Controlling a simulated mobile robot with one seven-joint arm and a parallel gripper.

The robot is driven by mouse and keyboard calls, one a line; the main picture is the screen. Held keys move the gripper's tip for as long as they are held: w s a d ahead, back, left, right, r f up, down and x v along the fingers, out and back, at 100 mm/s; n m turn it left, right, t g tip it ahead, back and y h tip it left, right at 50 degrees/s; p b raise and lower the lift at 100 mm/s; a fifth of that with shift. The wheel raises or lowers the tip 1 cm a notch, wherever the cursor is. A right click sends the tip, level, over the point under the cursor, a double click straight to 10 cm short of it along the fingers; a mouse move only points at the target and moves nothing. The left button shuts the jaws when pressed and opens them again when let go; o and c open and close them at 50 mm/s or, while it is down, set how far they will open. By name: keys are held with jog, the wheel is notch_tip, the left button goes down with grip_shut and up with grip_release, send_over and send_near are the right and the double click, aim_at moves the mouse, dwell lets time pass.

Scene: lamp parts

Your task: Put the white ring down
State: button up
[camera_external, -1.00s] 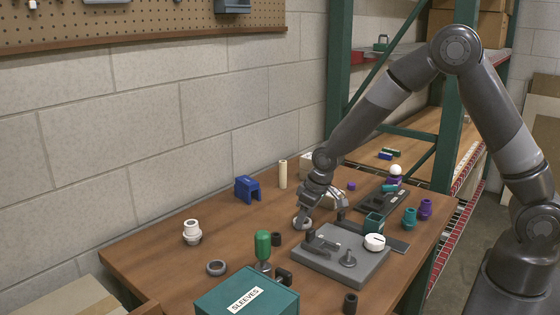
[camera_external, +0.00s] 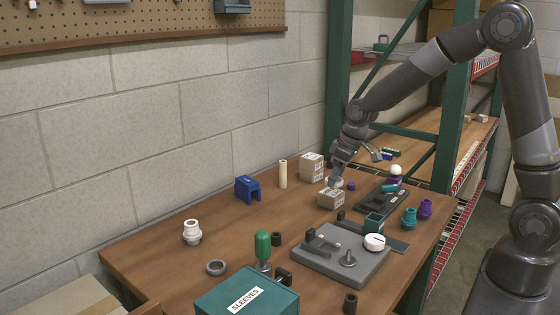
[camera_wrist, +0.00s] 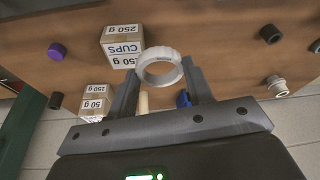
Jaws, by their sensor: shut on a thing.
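The white ring (camera_wrist: 158,52) sits between the two fingers of my gripper (camera_wrist: 163,85) in the wrist view, with its hole facing the camera. My gripper is shut on it. In the external view my gripper (camera_external: 338,175) is over the back part of the wooden table (camera_external: 180,260), and the ring (camera_external: 335,183) shows as a small pale shape at its tips, partly hidden. I cannot tell its exact height above the table. A box marked 250 g CUPS (camera_wrist: 122,45) appears just left of the ring in the wrist view.
Two cardboard boxes (camera_external: 312,167) (camera_external: 330,199) stand close to my gripper. A dark tray (camera_external: 378,203) and a grey fixture plate (camera_external: 340,258) lie to the right and front. A blue part (camera_external: 247,188) and cream cylinder (camera_external: 282,174) stand left. The table's left middle has free room.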

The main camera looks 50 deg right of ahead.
jog(key=n+g+y, duration=0.1)
jog(key=n+y, duration=0.1)
jog(key=n, duration=0.5)
send_over(179, 294)
jog(key=d, duration=0.1)
jog(key=f, duration=0.6)
jog(key=shift+s+d+f, duration=0.1)
jog(key=shift+s, duration=0.3)
jog(key=shift+a+f, duration=0.15)
jog(key=shift+a, duration=0.1)
jog(key=shift+f, duration=1.95)
jog(key=shift+f, duration=0.1)
